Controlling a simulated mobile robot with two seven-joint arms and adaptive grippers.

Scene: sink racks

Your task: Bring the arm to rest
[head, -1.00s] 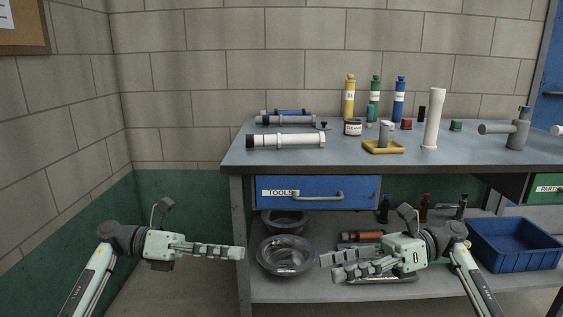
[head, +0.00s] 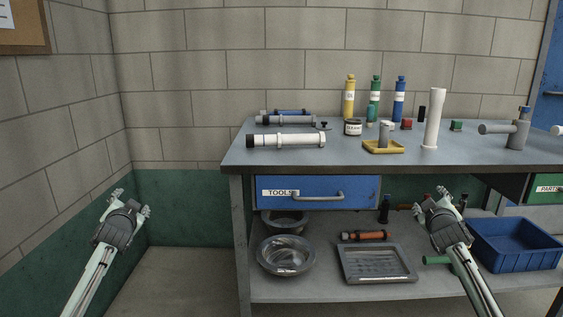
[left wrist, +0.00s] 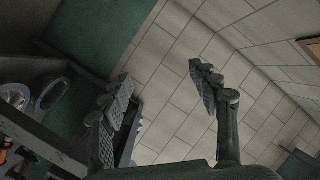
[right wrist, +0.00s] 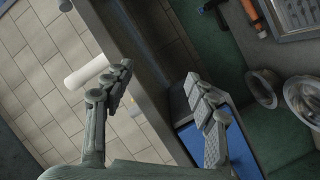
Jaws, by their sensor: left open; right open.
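My right gripper (head: 438,199) is up in front of the bench's lower shelf in the head view, its fingers pointing upward and away. It is open and empty; its two spread fingers show in the right wrist view (right wrist: 165,92). My left gripper (head: 130,203) stands to the left of the bench, in front of the green lower wall. It is open with nothing between its fingers, which show in the left wrist view (left wrist: 165,98). Neither gripper touches any object that I can see.
Below are a blue drawer (head: 318,192), metal bowls (head: 286,255), a grey tray (head: 378,264) and a blue bin (head: 515,245). Floor left of the bench is free.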

